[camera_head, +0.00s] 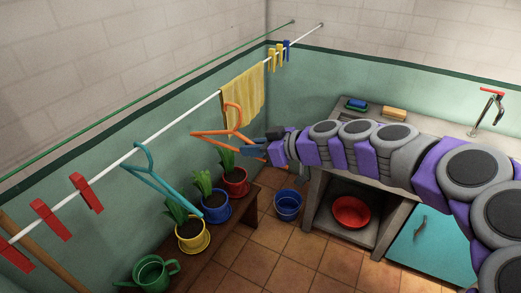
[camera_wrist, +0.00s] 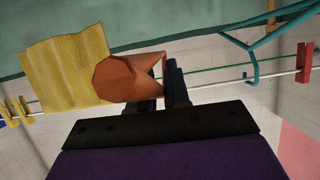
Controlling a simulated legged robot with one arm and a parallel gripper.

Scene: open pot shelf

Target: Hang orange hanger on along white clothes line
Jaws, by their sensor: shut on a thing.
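The orange hanger (camera_head: 232,132) is held by my gripper (camera_head: 262,148) at the white clothes line (camera_head: 182,118). The white line (camera_wrist: 225,88) runs behind the gripper there.
A teal hanger (camera_head: 152,170) hangs on the line to the left, near red clothespins (camera_head: 87,192). A yellow cloth (camera_head: 245,95) and yellow and blue pegs (camera_head: 278,55) are farther along. Potted plants (camera_head: 214,206) stand below. A green line (camera_head: 150,97) runs along the wall.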

